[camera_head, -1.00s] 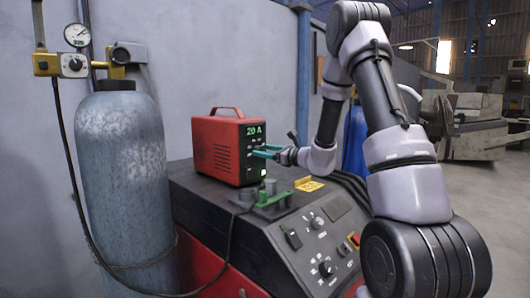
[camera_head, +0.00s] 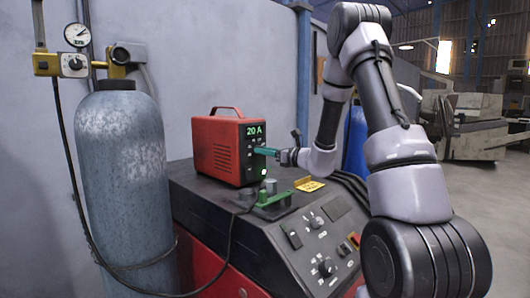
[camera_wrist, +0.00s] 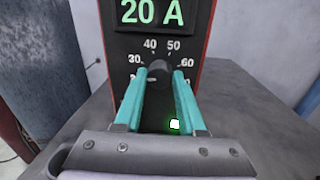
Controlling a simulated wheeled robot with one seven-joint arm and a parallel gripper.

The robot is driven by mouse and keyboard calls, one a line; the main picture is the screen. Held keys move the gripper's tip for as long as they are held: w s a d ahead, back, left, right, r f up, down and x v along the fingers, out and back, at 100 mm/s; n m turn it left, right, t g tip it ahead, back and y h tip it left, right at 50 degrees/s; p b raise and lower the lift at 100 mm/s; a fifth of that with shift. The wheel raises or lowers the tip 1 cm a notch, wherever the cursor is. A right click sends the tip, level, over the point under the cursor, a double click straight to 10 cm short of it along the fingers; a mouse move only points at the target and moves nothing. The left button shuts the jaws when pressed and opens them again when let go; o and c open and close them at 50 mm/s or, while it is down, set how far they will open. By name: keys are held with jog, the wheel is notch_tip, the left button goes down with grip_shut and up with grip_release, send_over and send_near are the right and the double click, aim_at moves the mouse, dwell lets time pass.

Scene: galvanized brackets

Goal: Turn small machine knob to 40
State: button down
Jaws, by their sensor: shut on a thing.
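The small red machine (camera_head: 222,146) stands on top of a larger dark machine, its black front panel facing my gripper. Its green display (camera_wrist: 150,12) reads 20 A. Below it, in the wrist view, is the round dark knob (camera_wrist: 159,69), ringed by white numbers; 30, 40, 50 and 60 are readable, and lower ones are partly covered. My gripper (camera_wrist: 158,77) has its two teal fingers on either side of the knob, shut on it. In the head view my gripper (camera_head: 261,151) reaches the panel from the right. The knob's pointer direction is unclear.
The larger machine (camera_head: 283,222) carries its own knobs and switches on a sloped panel. A green clamp-like part (camera_head: 273,199) and a yellow tag (camera_head: 309,185) lie on its top. A grey gas cylinder (camera_head: 121,190) stands at left with a hose.

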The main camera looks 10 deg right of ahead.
jog(key=shift+f+m+t+h, duration=0.15)
jog(key=shift+m+t, duration=0.15)
jog(key=shift+m, duration=3.65)
jog(key=shift+f+m+t+h, duration=0.15)
jog(key=shift+m+t, duration=0.15)
jog(key=shift+m, duration=3.65)
jog(key=c, duration=0.5)
grip_release()
jog(key=shift+r, duration=0.1)
jog(key=v, duration=1.1)
